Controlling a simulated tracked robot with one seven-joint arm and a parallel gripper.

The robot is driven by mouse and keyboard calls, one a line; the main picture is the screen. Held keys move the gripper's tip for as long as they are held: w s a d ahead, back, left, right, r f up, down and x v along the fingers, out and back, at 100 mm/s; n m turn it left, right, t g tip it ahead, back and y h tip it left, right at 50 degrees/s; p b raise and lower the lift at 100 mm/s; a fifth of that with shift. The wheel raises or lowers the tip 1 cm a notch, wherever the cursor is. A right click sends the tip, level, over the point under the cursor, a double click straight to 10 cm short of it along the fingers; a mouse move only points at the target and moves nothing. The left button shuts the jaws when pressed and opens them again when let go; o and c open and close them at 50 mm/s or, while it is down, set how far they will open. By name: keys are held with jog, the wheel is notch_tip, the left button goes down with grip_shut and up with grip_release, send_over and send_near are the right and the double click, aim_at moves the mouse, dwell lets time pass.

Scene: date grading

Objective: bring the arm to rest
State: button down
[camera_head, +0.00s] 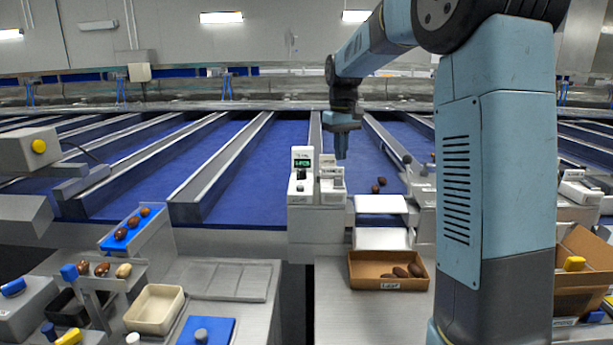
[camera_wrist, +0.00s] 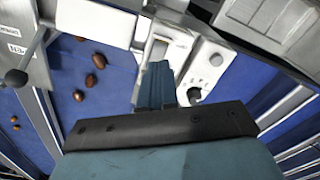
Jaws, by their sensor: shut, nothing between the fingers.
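My gripper (camera_head: 341,152) hangs from my raised blue arm in the head view. It points down above the small white weighing device (camera_head: 331,186) with the green display at the front edge of the blue belts. In the wrist view my gripper (camera_wrist: 158,84) shows as two blue fingers together, shut and empty, over the white device (camera_wrist: 203,62). The fingers appear apart from the device, though the exact gap is hard to tell.
Several dates (camera_wrist: 91,80) lie on the blue belt (camera_wrist: 115,100) beside the gripper. A brown cardboard box (camera_head: 364,284) with dates stands below on the right counter. A beige bin (camera_head: 154,308) and a blue date tray (camera_head: 128,232) are at left. Metal dividers (camera_head: 222,170) run between belts.

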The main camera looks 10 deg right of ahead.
jog(key=s+r+m+t, duration=0.1)
jog(key=s+r+t, duration=0.1)
jog(key=s, duration=1.1)
jog(key=s+r+m+t, duration=0.1)
jog(key=s+t, duration=0.1)
jog(key=s, duration=1.1)
jog(key=s+f+m+t, duration=0.1)
jog(key=s+f, duration=0.3)
jog(key=s, duration=0.5)
jog(key=shift+d+f+m, duration=0.2)
jog(key=shift+d+m, duration=0.1)
jog(key=shift+d, duration=0.1)
jog(key=shift+s, duration=0.1)
